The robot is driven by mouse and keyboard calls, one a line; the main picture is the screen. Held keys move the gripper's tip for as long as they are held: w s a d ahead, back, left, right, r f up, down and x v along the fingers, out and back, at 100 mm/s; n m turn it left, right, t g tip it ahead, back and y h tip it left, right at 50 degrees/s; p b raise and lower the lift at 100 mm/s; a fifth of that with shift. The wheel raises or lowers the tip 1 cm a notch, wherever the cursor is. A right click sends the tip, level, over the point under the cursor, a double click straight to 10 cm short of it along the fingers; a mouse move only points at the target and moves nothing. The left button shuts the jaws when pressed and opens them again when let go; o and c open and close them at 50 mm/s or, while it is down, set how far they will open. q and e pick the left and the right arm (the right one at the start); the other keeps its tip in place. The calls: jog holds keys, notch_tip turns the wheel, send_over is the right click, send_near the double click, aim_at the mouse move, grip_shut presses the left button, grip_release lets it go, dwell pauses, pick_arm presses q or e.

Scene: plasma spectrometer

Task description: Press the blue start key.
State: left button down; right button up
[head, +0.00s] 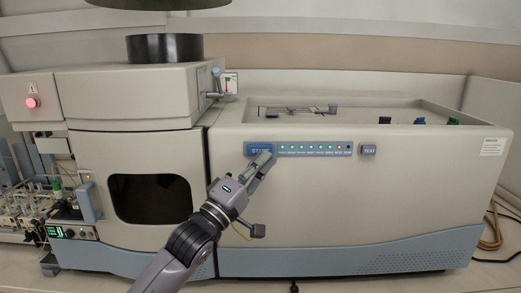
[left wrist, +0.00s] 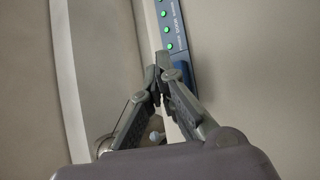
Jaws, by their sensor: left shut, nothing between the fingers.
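The blue start key (head: 258,147) is at the left end of the indicator strip on the front of the pale spectrometer. Its lower part is covered by my left gripper (head: 263,159), which comes up from below. The fingers are closed together with nothing between them. In the left wrist view the shut fingertips of my left gripper (left wrist: 161,76) are at the lower end of the blue strip, and the key is largely hidden behind them. I cannot tell whether the tips touch the key. My right gripper is not in view.
The indicator strip (head: 315,149) with several green lights runs right from the key. A grey TEST key (head: 368,150) is beyond it. A dark window (head: 150,198) is to the left, and a red lit button (head: 32,102) at the far left.

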pick_arm(q)
jog(key=shift+s, duration=0.2)
jog(key=shift+s, duration=0.1)
jog(key=s+p, duration=0.2)
jog(key=s, duration=0.2)
jog(key=shift+s, duration=0.4)
dwell(0.5)
